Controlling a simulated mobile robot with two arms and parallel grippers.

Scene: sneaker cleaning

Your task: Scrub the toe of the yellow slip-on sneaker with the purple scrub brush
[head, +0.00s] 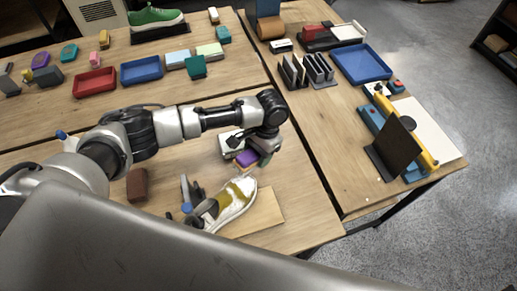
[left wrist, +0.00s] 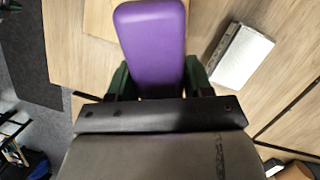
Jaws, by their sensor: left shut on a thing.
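The yellow slip-on sneaker (head: 232,203) lies on a light wooden board (head: 264,214) at the near side of the table, its upper partly covered in white. Its toe seems to point to the upper right. My left gripper (head: 257,157) is shut on the purple scrub brush (head: 246,158) and holds it just above the sneaker's upper right end. I cannot tell whether brush and shoe touch. In the left wrist view the purple brush (left wrist: 155,45) sits between the dark green fingers (left wrist: 157,78); the sneaker does not show there.
A white block (head: 230,144) lies beside my left gripper; a white block also shows in the left wrist view (left wrist: 241,56). A brown block (head: 137,185) lies left of the sneaker. Red (head: 95,83) and blue (head: 141,71) trays stand farther back. A side table (head: 330,150) holds racks and tools.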

